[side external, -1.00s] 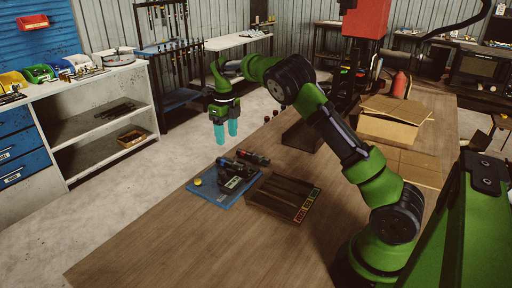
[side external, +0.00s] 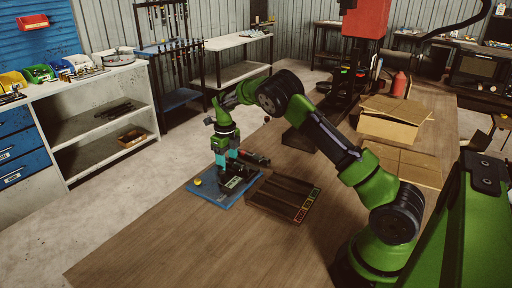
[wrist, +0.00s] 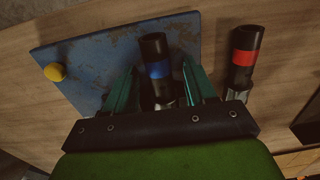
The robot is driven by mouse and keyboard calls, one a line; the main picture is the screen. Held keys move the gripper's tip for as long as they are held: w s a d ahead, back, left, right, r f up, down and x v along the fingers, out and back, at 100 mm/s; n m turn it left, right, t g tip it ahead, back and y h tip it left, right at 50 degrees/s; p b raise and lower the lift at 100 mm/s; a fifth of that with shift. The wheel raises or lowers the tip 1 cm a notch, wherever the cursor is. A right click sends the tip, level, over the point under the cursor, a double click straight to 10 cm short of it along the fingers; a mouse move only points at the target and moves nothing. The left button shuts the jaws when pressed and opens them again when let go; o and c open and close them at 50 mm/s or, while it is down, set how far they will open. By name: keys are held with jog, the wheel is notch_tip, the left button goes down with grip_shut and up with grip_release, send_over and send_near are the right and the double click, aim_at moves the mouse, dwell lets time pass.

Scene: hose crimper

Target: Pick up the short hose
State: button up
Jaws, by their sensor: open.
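A black hose with a blue band (wrist: 155,50) and metal fitting shows in the wrist view over the blue plate (wrist: 85,55). A second black hose with a red band (wrist: 243,57) lies to its right, past the plate's edge. I cannot tell from their visible ends which is shorter. My gripper (wrist: 160,70) is open, with one teal finger on each side of the blue-banded hose; contact is not clear. In the side view my gripper (side external: 227,161) points down over the plate (side external: 208,190). The lower part of the blue-banded hose is hidden by my gripper.
A yellow knob (wrist: 55,72) sits on the plate's left corner. A dark compartment tray (side external: 283,196) lies right of the plate on the wooden table (side external: 190,245). Cardboard boxes (side external: 392,120) stand farther back right. The front of the table is clear.

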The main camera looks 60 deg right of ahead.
aim_at(228, 162)
jog(key=shift+c, duration=0.4)
grip_shut()
jog(key=shift+r, duration=0.1)
jog(key=shift+r, duration=0.45)
jog(key=r, duration=0.2)
jog(key=shift+s+a+r, duration=0.15)
jog(key=shift+s+r, duration=0.15)
jog(key=shift+r, duration=0.1)
jog(key=s+a, duration=0.1)
jog(key=s, duration=0.4)
jog(key=s+a, duration=0.1)
jog(key=s, duration=0.4)
jog(key=s+a+r, duration=0.1)
jog(key=s+a, duration=0.1)
jog(key=s, duration=0.2)
jog(key=shift+s+r, duration=0.1)
jog(key=shift+s, duration=0.3)
